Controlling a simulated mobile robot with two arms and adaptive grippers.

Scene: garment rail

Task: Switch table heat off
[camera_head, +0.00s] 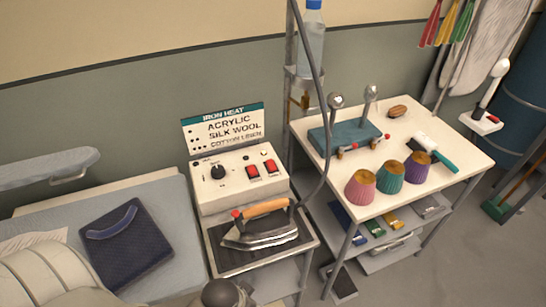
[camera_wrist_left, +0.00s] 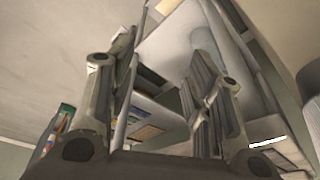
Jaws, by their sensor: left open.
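The cream control box (camera_head: 238,178) stands behind the iron in the head view. Its front has a black knob (camera_head: 218,172) and two red switches, the left one (camera_head: 253,170) and the right one (camera_head: 270,166). Their small labels and on or off positions are too small to read. The iron (camera_head: 262,228), with an orange handle, rests on a dark plate below the box. My left gripper (camera_wrist_left: 165,75) is open in the left wrist view, with nothing between its fingers. Its fingers are not recognisable in the head view. My right gripper is not in view.
A sign (camera_head: 225,130) stands behind the box. An ironing board (camera_head: 175,225) with a folded dark cloth (camera_head: 125,245) lies left. A cream table (camera_head: 440,125) at right holds several coloured cups and a brush. A pole and the iron's cord rise between box and table.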

